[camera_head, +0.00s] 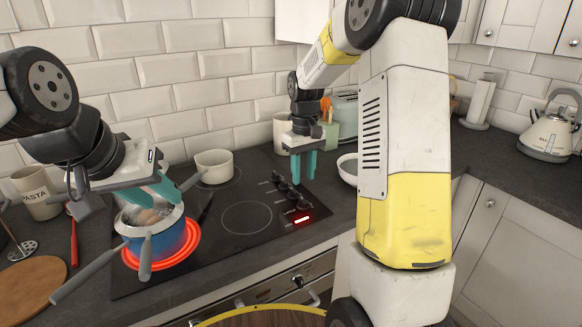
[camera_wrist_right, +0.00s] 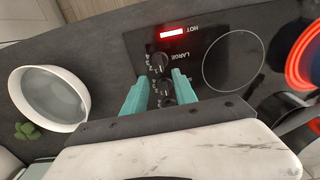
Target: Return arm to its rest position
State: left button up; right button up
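My right gripper (camera_head: 303,165) hangs fingers-down beside the stove knobs (camera_head: 290,192) in the head view. Its two teal fingers are apart with nothing between them. The right wrist view shows the same gripper (camera_wrist_right: 160,90) with knobs visible beyond its fingers. My left gripper (camera_head: 150,190) is over the blue pot (camera_head: 172,238) at the left. Its teal fingers are close to the pot's rim, and whether they grip anything is unclear. The pot holds something brownish and sits on a glowing red burner (camera_head: 192,250).
A cream pot (camera_head: 214,165) stands at the back of the black hob (camera_head: 245,238). A white bowl (camera_head: 348,172) is right of the hob and also shows in the wrist view (camera_wrist_right: 48,97). A kettle (camera_head: 548,135) and paper roll (camera_head: 480,102) stand far right.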

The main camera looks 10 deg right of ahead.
jog(key=s+r+m+t, duration=0.1)
jog(key=s+r, duration=0.3)
jog(key=s, duration=0.4)
jog(key=s+a+r+m+t+y, duration=0.1)
jog(key=s+r+t, duration=0.2)
jog(key=s+r, duration=0.2)
jog(key=s+a+r+m+t+y, duration=0.1)
jog(key=s+r, duration=0.3)
jog(key=s, duration=0.8)
jog(key=shift+r+m+t, duration=0.3)
jog(key=shift+t, duration=0.3)
